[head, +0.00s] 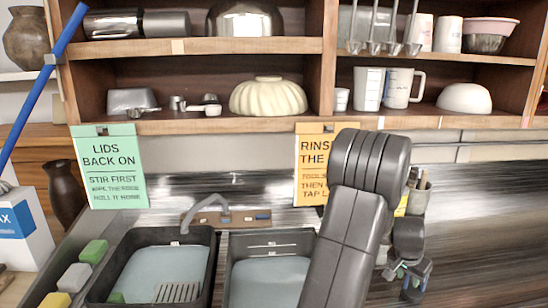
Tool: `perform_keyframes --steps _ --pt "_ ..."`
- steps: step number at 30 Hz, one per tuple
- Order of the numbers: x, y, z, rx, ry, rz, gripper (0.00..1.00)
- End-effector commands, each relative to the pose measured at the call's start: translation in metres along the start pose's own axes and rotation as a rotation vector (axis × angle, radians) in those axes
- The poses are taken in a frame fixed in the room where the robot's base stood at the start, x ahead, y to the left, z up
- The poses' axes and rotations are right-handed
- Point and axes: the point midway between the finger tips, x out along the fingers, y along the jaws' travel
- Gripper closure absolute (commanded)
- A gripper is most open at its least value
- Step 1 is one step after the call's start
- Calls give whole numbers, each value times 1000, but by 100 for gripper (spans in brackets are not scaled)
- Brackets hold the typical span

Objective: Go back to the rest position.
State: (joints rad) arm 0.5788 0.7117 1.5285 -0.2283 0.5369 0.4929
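My arm rises from the bottom centre and bends over to the right, covering part of the right basin and the counter. My gripper (408,279) hangs at the end of the arm, pointing down over the right part of the counter. Its fingers are small and partly blend with the dark counter, so I cannot tell whether they are apart or closed. I see no object clearly held in it.
Two dark basins of bluish water, left (155,266) and right (268,275), sit in the counter. Sponges (75,277) lie at left. A tool cup (418,198) stands behind my gripper. Loaded shelves (200,47) hang above. The counter (490,240) at right looks clear.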

Motion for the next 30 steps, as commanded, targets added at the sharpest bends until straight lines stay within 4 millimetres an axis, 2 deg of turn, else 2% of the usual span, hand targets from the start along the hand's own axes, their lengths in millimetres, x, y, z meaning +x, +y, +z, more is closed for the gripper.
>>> perform_keyframes --steps 9,14,20,30 --pt "-1 0 0 0 0 0 67" --pt "-8 0 -1 0 1 0 67" --pt "-34 0 -1 1 4 -1 67" --pt "-92 0 -1 -1 4 -1 67"
